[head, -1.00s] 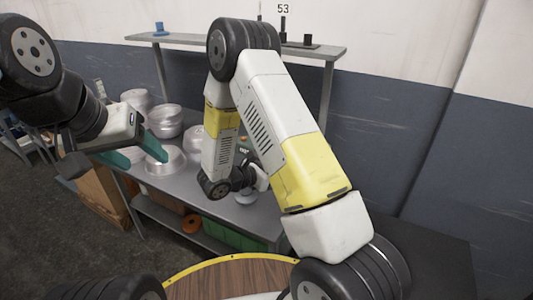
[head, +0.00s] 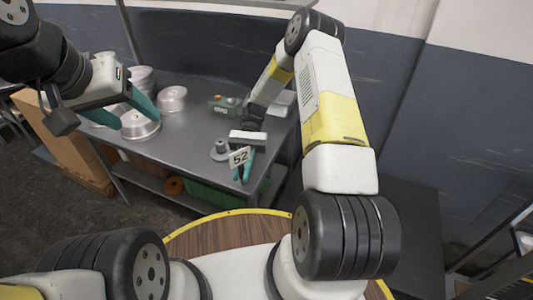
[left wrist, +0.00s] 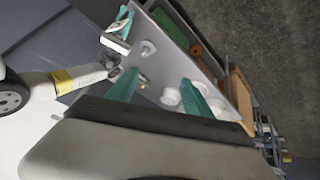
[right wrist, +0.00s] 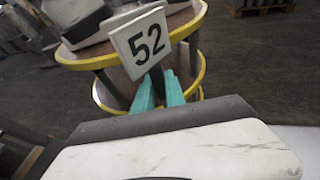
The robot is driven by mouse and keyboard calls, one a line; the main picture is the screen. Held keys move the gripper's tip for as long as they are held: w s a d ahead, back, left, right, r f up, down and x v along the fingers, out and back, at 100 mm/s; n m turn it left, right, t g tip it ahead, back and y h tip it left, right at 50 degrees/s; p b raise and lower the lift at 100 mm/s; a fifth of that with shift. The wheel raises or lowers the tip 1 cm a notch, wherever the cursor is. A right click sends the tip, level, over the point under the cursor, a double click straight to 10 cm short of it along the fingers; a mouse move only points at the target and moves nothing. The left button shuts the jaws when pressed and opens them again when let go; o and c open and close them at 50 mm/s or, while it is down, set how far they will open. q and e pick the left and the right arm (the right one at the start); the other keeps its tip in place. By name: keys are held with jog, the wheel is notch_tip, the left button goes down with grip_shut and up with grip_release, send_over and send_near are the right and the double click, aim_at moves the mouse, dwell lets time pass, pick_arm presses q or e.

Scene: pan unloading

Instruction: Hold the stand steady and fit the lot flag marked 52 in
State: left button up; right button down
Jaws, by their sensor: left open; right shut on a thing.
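The white lot flag marked 52 (head: 239,157) is held by my right gripper (head: 243,174), whose teal fingers are shut on its stem. In the right wrist view the flag (right wrist: 147,42) stands tilted above the fingers (right wrist: 161,92). The grey round stand (head: 219,151) with a short upright socket is on the bench, just left of the flag and apart from it. It also shows in the left wrist view (left wrist: 147,48). My left gripper (head: 130,112) is open and empty, over the bench's left part near the metal pans, well left of the stand.
Several shiny metal pans (head: 140,124) stand on the left of the grey bench (head: 185,145). A green device (head: 224,106) sits at the back. Bare bench top lies between pans and stand.

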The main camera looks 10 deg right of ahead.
pick_arm(q)
jog(key=w+d+f+n+g+h, duration=0.5)
jog(key=w+d+f+n+h, duration=0.3)
jog(key=w+d+f+n, duration=0.3)
jog(key=w+f+n+t+h, duration=0.2)
jog(key=w+f+n+t, duration=0.1)
jog(key=w+f+n, duration=0.4)
jog(key=n+t, duration=0.3)
jog(key=n, duration=0.4)
send_near(227, 148)
jog(key=r, duration=0.1)
jog(key=s+a+r, duration=0.1)
jog(key=r, duration=0.1)
jog(key=shift+s+y, duration=0.1)
jog(key=shift+y, duration=0.3)
jog(key=shift+f, duration=0.25)
jog(key=x, duration=1.1)
jog(key=shift+w+d+f, duration=0.1)
jog(key=shift+w+d, duration=0.1)
jog(key=shift+w, duration=0.15)
pick_arm(e)
jog(key=w+a+r+m+t+y, duration=0.2)
jog(key=w+r+m+t+y, duration=0.2)
jog(key=w, duration=0.5)
jog(key=w+a+r+m+t+y, duration=0.3)
jog(key=w+r+m+t+y, duration=0.2)
jog(key=w+r+m+t, duration=0.2)
jog(key=shift+w+r+m+t, duration=0.3)
jog(key=shift+w+m, duration=0.2)
jog(key=shift+w, duration=0.55)
